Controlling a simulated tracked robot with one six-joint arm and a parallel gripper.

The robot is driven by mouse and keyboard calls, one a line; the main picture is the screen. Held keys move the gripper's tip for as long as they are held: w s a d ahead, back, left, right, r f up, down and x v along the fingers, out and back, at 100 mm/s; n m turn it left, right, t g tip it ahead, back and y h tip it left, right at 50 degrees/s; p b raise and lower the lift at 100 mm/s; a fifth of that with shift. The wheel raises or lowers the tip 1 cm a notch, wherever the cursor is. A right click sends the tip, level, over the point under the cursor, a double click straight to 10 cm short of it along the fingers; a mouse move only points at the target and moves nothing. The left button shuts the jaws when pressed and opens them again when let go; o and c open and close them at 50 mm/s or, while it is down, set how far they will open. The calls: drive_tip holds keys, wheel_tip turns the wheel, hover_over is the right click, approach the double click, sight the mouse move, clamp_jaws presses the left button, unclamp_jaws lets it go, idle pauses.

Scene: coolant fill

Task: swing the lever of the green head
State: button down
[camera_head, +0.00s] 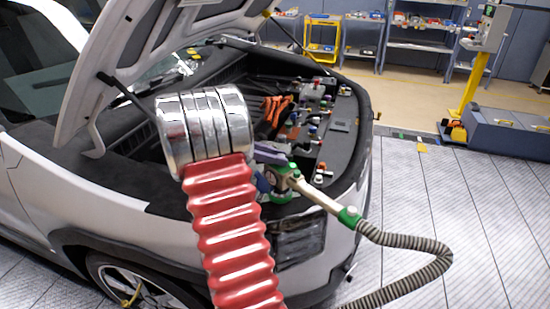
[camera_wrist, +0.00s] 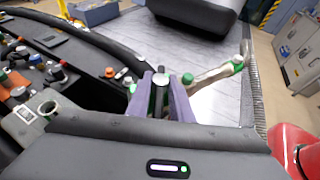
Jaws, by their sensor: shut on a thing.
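The green head (camera_head: 282,183) sits at the front edge of the open engine bay in the head view. A beige pipe (camera_head: 318,196) runs from it to a green joint (camera_head: 349,216) on a ribbed hose. My gripper (camera_head: 271,152) is at the top of the head, partly hidden behind my red arm. In the wrist view its purple fingers (camera_wrist: 161,82) are closed around a dark upright piece with a pale round top, which appears to be the lever (camera_wrist: 160,79). Green parts of the head show beside and behind the fingers. Most of the lever is hidden.
The grey ribbed hose (camera_head: 425,262) loops over the floor at right. Orange cables (camera_head: 278,108) and several coloured caps and fittings lie in the engine bay. The raised hood (camera_head: 135,50) stands at upper left. The floor right of the car (camera_head: 480,220) is clear.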

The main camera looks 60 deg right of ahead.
drive_tip(key=shift+a, duration=0.25)
drive_tip(key=shift+d, duration=0.15)
drive_tip(key=shift+s+d, duration=0.1)
drive_tip(key=shift+s, duration=0.05)
idle(1.4)
drive_tip(key=c, duration=1.6)
unclamp_jaws()
drive_tip(key=shift+o, duration=0.2)
drive_tip(key=shift+w+a+r, duration=0.2)
drive_tip(key=shift+w+a, duration=0.05)
drive_tip(key=shift+w, duration=0.35)
drive_tip(key=v, duration=1.2)
drive_tip(key=shift+w+a, duration=0.15)
drive_tip(key=shift+w, duration=0.1)
